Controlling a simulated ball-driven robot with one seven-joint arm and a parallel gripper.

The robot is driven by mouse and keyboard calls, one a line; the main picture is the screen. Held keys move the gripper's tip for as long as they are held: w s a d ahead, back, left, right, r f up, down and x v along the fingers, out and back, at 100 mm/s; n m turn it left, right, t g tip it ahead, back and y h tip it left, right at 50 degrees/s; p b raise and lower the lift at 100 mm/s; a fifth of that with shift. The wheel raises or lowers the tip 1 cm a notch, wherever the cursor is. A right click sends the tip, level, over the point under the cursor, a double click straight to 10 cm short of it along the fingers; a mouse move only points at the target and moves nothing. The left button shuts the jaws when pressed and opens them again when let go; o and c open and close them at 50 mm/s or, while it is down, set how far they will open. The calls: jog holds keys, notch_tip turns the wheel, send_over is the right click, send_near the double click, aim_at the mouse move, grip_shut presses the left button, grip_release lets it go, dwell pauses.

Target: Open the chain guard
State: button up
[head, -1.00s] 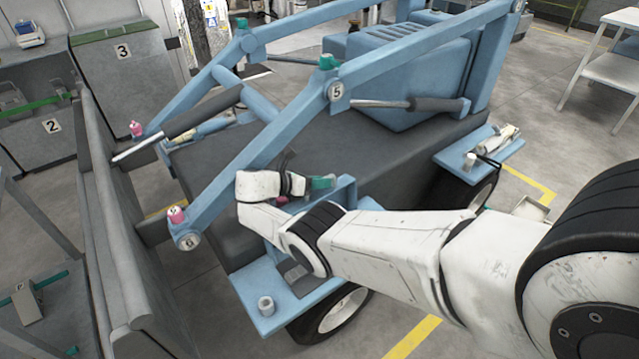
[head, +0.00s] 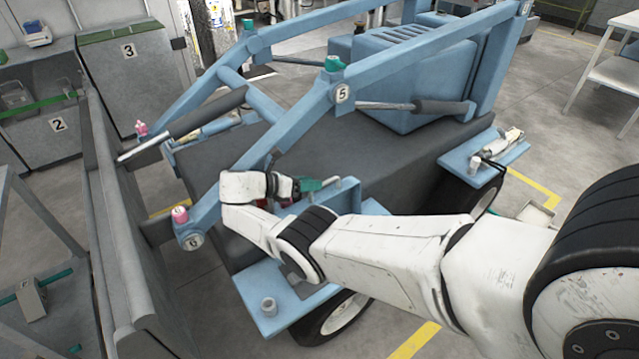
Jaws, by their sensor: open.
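My arm reaches in from the right, and my gripper (head: 290,188) is low beside the blue loader's front arm, above the dark deck. It is open, though its fingers are small and mostly turned away. A teal piece (head: 312,184) shows just right of the fingers, beside a blue upright panel (head: 345,197) with a small pale bar on top. I cannot tell whether the fingers touch the teal piece. I cannot tell for sure which part is the chain guard; this blue panel may be it. My wrist and forearm hide its lower part.
The loader arm (head: 290,130) with labels 5 and 6 runs close behind my gripper. A pink-capped fitting (head: 180,214) sits at its lower end. A grey bucket wall (head: 125,240) stands left. A blue step (head: 275,300) and wheel (head: 335,318) are below my forearm.

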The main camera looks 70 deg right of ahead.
jog(key=v, duration=0.6)
jog(key=shift+s+f, duration=0.1)
dwell(0.5)
